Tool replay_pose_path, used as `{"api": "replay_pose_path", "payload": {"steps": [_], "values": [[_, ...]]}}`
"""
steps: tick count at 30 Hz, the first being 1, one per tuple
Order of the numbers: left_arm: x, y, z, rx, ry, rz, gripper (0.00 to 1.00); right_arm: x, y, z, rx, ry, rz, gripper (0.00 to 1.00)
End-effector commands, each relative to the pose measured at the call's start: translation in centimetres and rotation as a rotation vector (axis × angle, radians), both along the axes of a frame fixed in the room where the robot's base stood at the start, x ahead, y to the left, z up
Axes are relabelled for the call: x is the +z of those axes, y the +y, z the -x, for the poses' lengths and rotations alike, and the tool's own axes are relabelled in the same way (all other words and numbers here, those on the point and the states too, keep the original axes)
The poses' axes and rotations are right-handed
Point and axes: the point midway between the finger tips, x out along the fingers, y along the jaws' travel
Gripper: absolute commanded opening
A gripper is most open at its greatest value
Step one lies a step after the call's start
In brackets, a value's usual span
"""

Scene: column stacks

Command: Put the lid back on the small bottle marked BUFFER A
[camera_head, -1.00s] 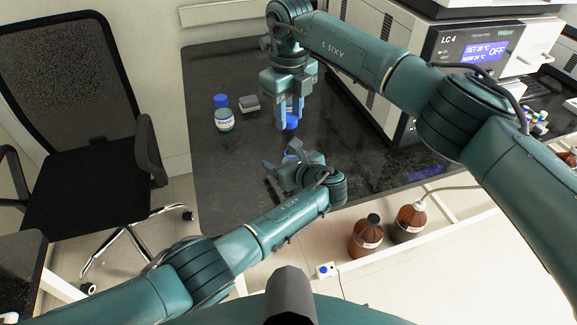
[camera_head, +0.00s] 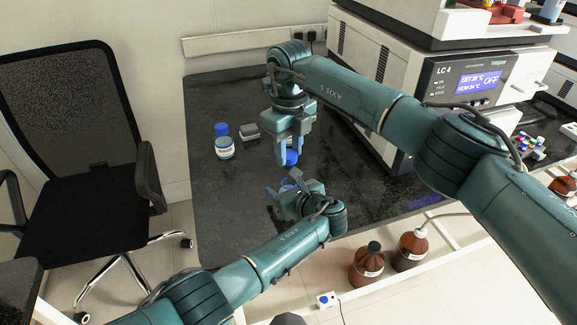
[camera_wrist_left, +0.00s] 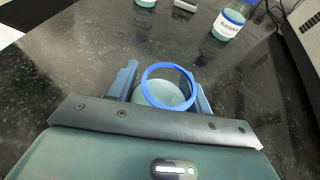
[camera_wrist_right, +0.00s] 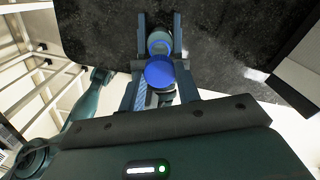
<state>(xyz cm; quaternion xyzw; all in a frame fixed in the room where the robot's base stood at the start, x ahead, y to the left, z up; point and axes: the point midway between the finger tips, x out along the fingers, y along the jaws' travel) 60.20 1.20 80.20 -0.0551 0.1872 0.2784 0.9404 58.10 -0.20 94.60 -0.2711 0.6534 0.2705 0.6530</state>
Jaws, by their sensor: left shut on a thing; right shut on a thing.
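My left gripper (camera_head: 285,193) is shut on a small bottle, whose blue ring rim (camera_wrist_left: 168,68) and pale liquid show in the left wrist view. No lid sits on that rim; its label is hidden. My right gripper (camera_head: 289,158) points down, above and behind the left one, shut on a round blue lid (camera_wrist_right: 160,72). Beyond that lid is a small pale bottle with a blue rim (camera_wrist_right: 158,42). In the left wrist view a labelled, blue-topped bottle (camera_wrist_left: 229,24) stands on the table. I cannot read which label says BUFFER A.
A labelled jar (camera_head: 225,149), a blue-topped item (camera_head: 221,130) and a small grey box (camera_head: 249,132) stand at the table's back left. The LC4 machine (camera_head: 470,80) is at the right. The dark tabletop (camera_head: 225,210) is clear at front left.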

Motion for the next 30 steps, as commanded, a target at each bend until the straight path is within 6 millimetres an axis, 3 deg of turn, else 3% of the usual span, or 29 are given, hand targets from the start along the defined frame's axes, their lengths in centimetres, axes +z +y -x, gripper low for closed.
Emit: {"api": "replay_pose_path", "payload": {"steps": [6,22,30], "values": [[0.0,0.0,0.0,0.000,0.000,0.000,0.09,-3.1,-0.1,0.2,0.000,0.002,0.002,0.12],[0.0,0.0,0.0,0.000,0.001,0.001,0.09,-3.2,-0.1,0.2,0.000,0.001,0.001,0.12],[0.0,0.0,0.0,0.000,0.000,0.000,0.09,-4.7,-0.1,0.2,0.002,0.003,0.001,0.12]]}}
